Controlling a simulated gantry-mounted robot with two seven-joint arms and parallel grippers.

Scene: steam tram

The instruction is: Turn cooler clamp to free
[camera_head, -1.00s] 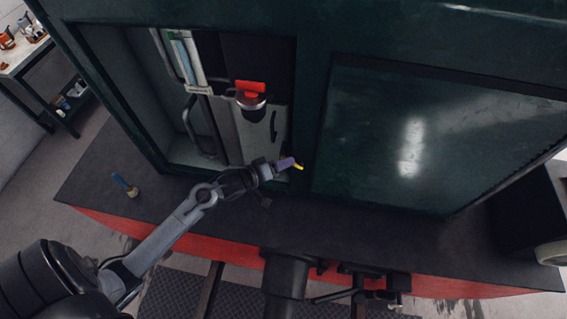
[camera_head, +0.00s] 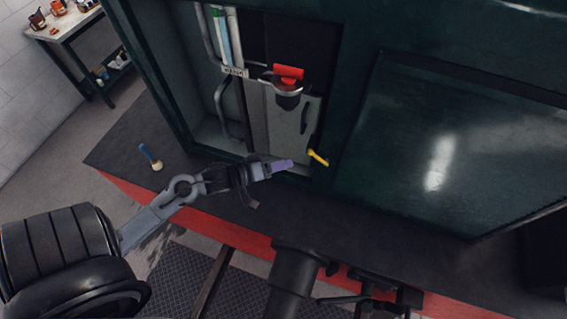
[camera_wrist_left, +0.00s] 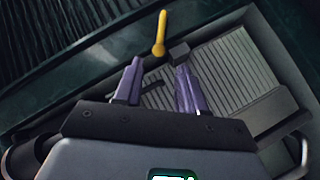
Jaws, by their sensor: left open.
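A yellow lever (camera_head: 318,158), which looks like the cooler clamp, sits at the lower right edge of the open bay in the dark green tram body. It also shows in the left wrist view (camera_wrist_left: 160,34), standing upright in the picture with its lower end beside a small dark block (camera_wrist_left: 179,52). My left gripper (camera_head: 287,164) is open and empty, just left of the lever and apart from it. In the left wrist view its two purple fingers (camera_wrist_left: 158,68) point towards the lever, which lies beyond their tips. My right gripper is not in view.
The bay holds pipes (camera_head: 222,40), a red-topped fitting (camera_head: 288,74) and a pale panel (camera_head: 285,125). A dark glossy panel (camera_head: 440,140) is at the right. A shelf table (camera_head: 70,32) stands far left.

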